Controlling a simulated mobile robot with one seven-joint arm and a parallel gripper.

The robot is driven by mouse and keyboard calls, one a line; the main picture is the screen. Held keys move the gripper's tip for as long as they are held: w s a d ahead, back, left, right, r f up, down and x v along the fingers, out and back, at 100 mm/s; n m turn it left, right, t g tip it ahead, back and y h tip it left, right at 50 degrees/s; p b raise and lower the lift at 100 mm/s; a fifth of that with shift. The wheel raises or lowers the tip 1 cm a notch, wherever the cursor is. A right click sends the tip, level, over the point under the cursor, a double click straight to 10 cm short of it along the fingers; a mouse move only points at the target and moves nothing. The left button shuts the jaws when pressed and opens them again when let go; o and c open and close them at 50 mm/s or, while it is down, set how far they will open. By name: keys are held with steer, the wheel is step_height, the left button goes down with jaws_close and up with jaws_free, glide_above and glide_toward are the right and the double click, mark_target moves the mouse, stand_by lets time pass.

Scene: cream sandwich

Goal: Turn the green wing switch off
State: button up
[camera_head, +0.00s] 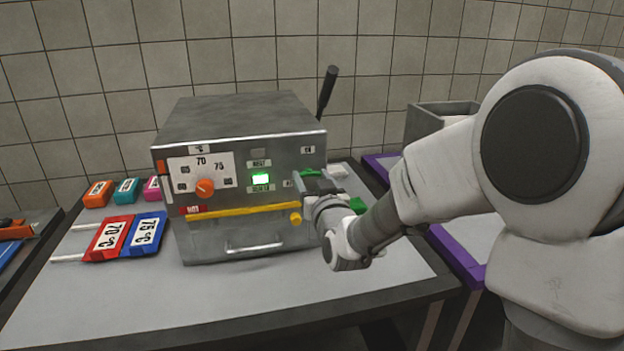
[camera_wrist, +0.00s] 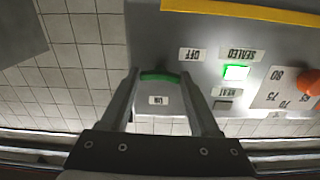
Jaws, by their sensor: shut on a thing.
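The green wing switch (camera_head: 311,172) is on the right side of the grey metal machine's front (camera_head: 262,150). In the head view my gripper (camera_head: 316,183) covers most of it. In the wrist view the green wing (camera_wrist: 160,77) lies crosswise between my two fingertips. My gripper (camera_wrist: 161,75) is shut on it. An OFF label (camera_wrist: 192,54) and an ON label (camera_wrist: 158,100) sit near the switch. Which label the wing points at is unclear.
An orange dial (camera_head: 205,188) and a lit green indicator (camera_head: 261,179) are on the same panel. A yellow bar (camera_head: 240,209) runs below. Red (camera_head: 108,238) and blue (camera_head: 145,232) temperature cards lie left. A black lever (camera_head: 327,90) stands behind. The front counter is clear.

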steer(key=shift+f+n+b, duration=0.15)
steer(key=shift+n+b, duration=0.15)
steer(key=shift+b, duration=0.35)
steer(key=o, duration=1.4)
steer(key=shift+c, duration=0.2)
steer(key=b+v, duration=0.9)
steer(key=v, duration=0.8)
steer(key=shift+s+r, duration=0.25)
